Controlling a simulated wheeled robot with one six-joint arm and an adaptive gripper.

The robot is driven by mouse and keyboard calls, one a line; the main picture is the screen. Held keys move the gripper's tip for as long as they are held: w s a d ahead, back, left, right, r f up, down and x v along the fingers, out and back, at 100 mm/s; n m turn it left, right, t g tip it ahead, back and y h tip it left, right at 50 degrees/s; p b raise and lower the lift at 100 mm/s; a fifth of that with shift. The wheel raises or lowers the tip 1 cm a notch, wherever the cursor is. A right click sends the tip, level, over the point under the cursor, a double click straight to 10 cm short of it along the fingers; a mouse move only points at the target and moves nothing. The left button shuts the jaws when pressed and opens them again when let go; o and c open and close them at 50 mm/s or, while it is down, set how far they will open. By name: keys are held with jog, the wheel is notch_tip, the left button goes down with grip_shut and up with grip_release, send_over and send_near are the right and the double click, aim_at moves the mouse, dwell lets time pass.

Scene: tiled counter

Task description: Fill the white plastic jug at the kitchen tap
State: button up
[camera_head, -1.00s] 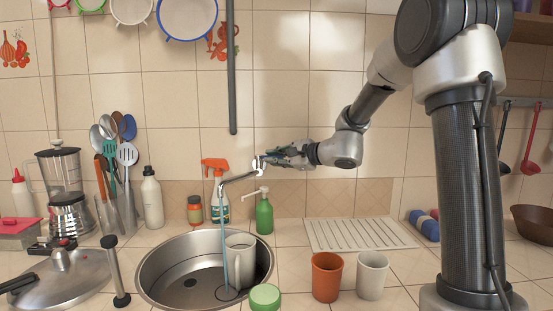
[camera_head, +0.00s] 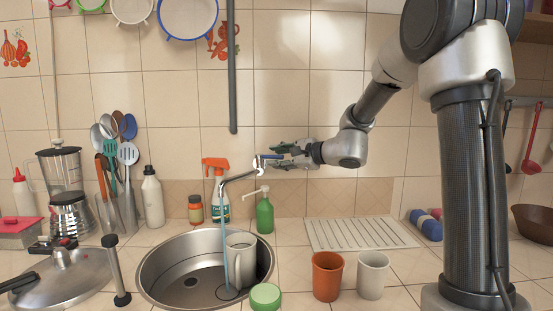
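The white plastic jug (camera_head: 242,262) stands upright in the round steel sink (camera_head: 160,262). The tap (camera_head: 240,177) reaches over the sink with its spout pointing down.
A green soap bottle (camera_head: 265,214) and a spray bottle (camera_head: 219,200) stand behind the sink. A drainboard (camera_head: 360,234) lies to the right.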

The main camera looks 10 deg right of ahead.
jog(key=v, duration=1.1)
jog(key=s+d+f+n+g+h, duration=0.1)
jog(key=s+f+n+g, duration=0.3)
jog(key=s+f, duration=0.3)
jog(key=s+d+f+n+g+h, duration=0.1)
jog(key=s+f+n+g+h, duration=0.25)
jog(key=s, duration=0.55)
jog(key=s+d+r+n+h, duration=0.1)
jog(key=s+d+n+h, duration=0.1)
jog(key=s, duration=0.5)
jog(key=s+d+n+h, duration=0.3)
jog(key=s+d+n, duration=0.1)
jog(key=s+n, duration=0.3)
jog(key=shift+s+d+r, duration=0.35)
jog(key=shift+d+r, duration=0.05)
